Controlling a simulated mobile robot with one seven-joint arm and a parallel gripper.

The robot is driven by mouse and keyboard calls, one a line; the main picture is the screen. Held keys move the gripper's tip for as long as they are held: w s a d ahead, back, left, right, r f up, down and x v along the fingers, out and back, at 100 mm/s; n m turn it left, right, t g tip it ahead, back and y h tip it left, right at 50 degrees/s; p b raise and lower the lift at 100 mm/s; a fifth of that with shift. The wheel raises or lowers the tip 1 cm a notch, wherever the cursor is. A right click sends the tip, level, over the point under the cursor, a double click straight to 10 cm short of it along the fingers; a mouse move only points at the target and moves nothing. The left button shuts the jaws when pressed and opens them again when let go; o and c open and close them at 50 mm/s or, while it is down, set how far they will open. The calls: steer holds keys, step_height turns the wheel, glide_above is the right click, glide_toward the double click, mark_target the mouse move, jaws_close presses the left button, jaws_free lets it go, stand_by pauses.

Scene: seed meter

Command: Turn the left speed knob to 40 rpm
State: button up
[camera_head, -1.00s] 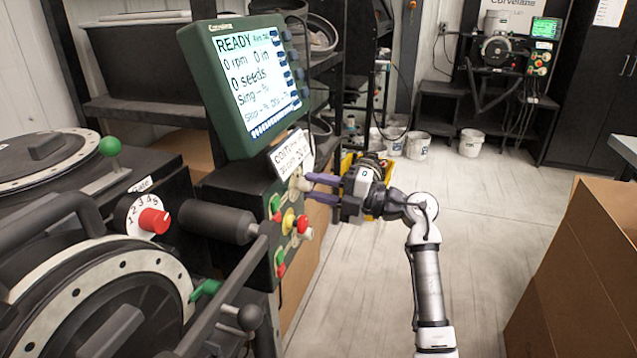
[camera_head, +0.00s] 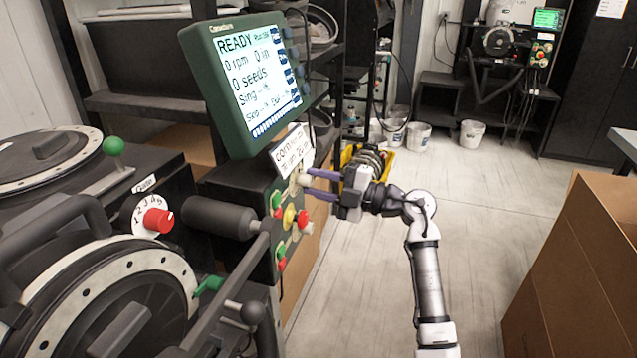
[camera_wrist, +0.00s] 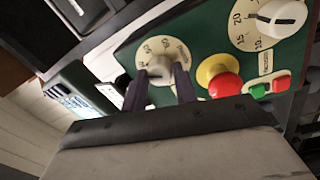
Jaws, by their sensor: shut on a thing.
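The speed knob (camera_wrist: 158,66) is pale, with a numbered white dial, on the green control panel (camera_wrist: 205,55). In the head view the knob (camera_head: 303,180) sits near the top of the panel, below the screen. My gripper (camera_head: 312,183) reaches it from the right and is shut on it. In the wrist view the dark fingers of my gripper (camera_wrist: 161,88) lie on either side of the knob. The fingers partly cover the dial, so I cannot tell its exact setting. The screen (camera_head: 258,80) reads READY, 0 rpm and 0 seeds.
A red mushroom button (camera_wrist: 224,85) on a yellow base, green and red buttons (camera_wrist: 269,87) and a second dial knob (camera_wrist: 284,18) are close to my gripper. A white label (camera_head: 292,149) hangs under the screen. A cardboard box (camera_head: 580,260) stands at right; floor between is clear.

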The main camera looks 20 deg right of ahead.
steer(key=o, duration=1)
steer(key=shift+c, duration=0.2)
steer(key=b+v, duration=0.4)
steer(key=v, duration=1)
steer(key=shift+d, duration=0.1)
